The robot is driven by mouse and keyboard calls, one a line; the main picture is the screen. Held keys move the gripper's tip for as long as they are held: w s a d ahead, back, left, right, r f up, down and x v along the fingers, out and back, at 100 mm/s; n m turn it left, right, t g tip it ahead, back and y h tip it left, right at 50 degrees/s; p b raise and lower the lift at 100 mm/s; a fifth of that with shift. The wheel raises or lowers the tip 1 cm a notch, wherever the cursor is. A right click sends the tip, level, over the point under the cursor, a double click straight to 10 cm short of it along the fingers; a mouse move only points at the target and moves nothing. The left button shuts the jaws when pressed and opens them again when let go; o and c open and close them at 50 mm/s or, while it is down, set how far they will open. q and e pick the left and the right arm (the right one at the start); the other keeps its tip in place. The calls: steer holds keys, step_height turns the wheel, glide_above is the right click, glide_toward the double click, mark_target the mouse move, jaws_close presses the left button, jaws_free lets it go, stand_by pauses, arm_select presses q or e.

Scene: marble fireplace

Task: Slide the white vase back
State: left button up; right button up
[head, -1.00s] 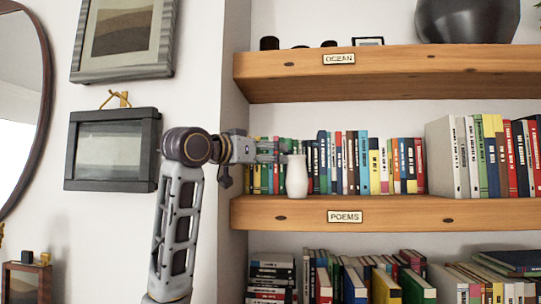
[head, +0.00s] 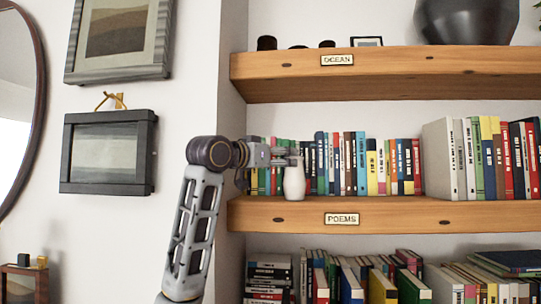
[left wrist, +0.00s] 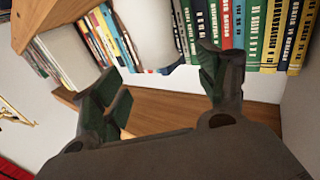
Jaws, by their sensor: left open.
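The white vase (head: 294,183) stands on the wooden shelf (head: 400,213) labelled POEMS, near its left end, in front of a row of books. My left gripper (head: 287,158) comes in from the left at the height of the vase's neck and overlaps its top in the head view. In the left wrist view the open fingers (left wrist: 165,78) are spread, with the white vase (left wrist: 147,32) beyond and between them. I cannot tell whether a finger touches it. My right gripper is not in view.
A row of books (head: 345,163) stands behind and right of the vase. The OCEAN shelf (head: 440,68) is above, and more books (head: 380,282) are below. A dark framed picture (head: 108,152) hangs on the wall at the left. The shelf front right of the vase is clear.

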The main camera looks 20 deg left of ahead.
arm_select(q)
steer(key=shift+p+x, duration=1.35)
steer(key=shift+x, duration=2.8)
steer(key=shift+c, duration=0.3)
steer(key=c, duration=1.3)
steer(key=shift+w+a+f, duration=0.1)
steer(key=shift+w+a, duration=0.2)
steer(key=shift+w, duration=0.8)
steer(key=shift+w+a+f, duration=0.1)
steer(key=shift+w+a, duration=0.2)
steer(key=shift+w, duration=0.75)
steer(key=shift+w+a+f, duration=0.15)
steer(key=shift+w+a, duration=0.2)
steer(key=shift+w, duration=0.75)
steer(key=o, duration=1.3)
steer(key=shift+w, duration=0.1)
steer(key=shift+s+a+r, duration=0.1)
steer(key=shift+s+r, duration=0.05)
steer(key=shift+s, duration=0.1)
